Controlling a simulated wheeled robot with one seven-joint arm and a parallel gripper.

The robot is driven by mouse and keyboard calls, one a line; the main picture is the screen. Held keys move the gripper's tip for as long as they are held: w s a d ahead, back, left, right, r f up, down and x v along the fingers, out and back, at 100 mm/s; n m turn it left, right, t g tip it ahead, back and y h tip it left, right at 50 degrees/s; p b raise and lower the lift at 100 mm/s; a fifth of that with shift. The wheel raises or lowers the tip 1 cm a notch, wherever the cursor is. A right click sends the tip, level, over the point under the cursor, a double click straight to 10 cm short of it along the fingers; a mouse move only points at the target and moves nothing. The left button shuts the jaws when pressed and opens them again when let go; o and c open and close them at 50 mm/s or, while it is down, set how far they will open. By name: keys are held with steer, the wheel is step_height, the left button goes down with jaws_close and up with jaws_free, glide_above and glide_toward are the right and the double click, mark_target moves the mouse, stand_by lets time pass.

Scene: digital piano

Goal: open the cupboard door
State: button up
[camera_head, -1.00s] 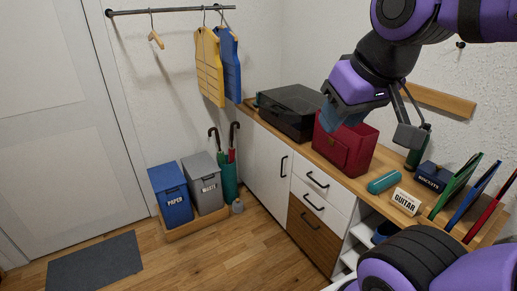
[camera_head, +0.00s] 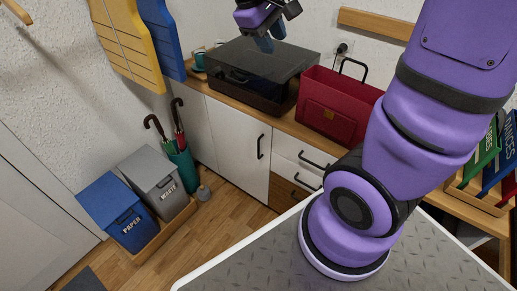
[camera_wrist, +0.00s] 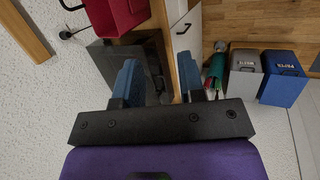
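The cupboard has a white door (camera_head: 237,143) with a black vertical handle (camera_head: 261,147) near its right edge. The door looks shut, flush with the white panel (camera_head: 199,122) to its left. The handle faces the room and is unobstructed in the head view. My gripper (camera_head: 271,37) is above the cupboard top, over the dark case, well above and behind the handle. In the wrist view, my gripper's two blue fingers (camera_wrist: 158,76) are apart with nothing held between them. Part of the white cupboard front shows at the wrist view's top.
The dark case (camera_head: 262,70) and red bag (camera_head: 338,105) stand on the cupboard top. The blue paper bin (camera_head: 120,212), grey waste bin (camera_head: 156,180) and umbrella stand (camera_head: 182,165) stand to the left. Floor is free before the door.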

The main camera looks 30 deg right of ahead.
steer(key=w+d+f+n+g+h, duration=0.25)
steer(key=w+f+h, duration=0.25)
steer(key=w+f, duration=0.6)
steer(key=n+t+h, duration=0.5)
steer(key=n+t, duration=0.8)
steer(key=n, duration=0.6)
glide_above(259, 157)
steer(key=shift+g, duration=0.25)
steer(key=f, duration=4.8)
steer(key=shift+w+d+f, duration=0.1)
steer(key=shift+w+f, duration=0.2)
steer(key=shift+f, duration=0.05)
steer(key=shift+c, duration=0.5)
jaws_close()
